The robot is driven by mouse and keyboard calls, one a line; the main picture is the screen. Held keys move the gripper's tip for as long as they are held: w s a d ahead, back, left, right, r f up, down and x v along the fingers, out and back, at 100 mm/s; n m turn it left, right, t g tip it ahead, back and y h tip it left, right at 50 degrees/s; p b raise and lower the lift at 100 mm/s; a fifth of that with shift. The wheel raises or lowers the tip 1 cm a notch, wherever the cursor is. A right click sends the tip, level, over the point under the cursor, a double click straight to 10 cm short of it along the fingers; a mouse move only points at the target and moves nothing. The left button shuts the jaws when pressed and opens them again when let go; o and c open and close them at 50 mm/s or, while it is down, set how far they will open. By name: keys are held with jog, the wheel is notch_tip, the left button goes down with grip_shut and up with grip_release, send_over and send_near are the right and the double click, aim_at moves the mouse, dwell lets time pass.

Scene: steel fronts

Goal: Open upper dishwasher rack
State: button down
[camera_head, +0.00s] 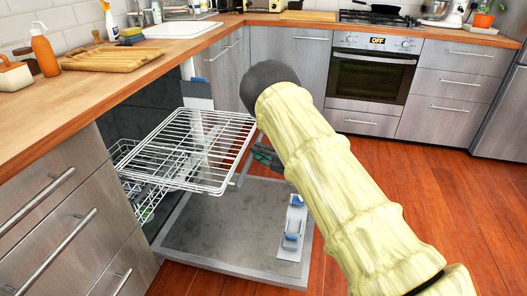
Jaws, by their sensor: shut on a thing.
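The upper dishwasher rack (188,150) is a white wire rack. It extends out of the dishwasher under the wooden counter, above the lowered door (215,232). My gripper (262,156) is at the rack's right, outer side, largely hidden behind my pale, sleeve-covered arm. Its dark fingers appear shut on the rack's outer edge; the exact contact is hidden. More white wire basket (135,170) shows below and left of the rack, partly inside the dark cavity.
A detergent dispenser panel (293,228) is on the door's inner face. Drawers with bar handles (55,240) stand at the left. An oven (372,75) is at the back. Open wooden floor (440,190) lies to the right.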

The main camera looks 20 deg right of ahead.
jog(key=c, duration=1.3)
grip_release()
jog(key=shift+w, duration=0.1)
jog(key=v, duration=1.2)
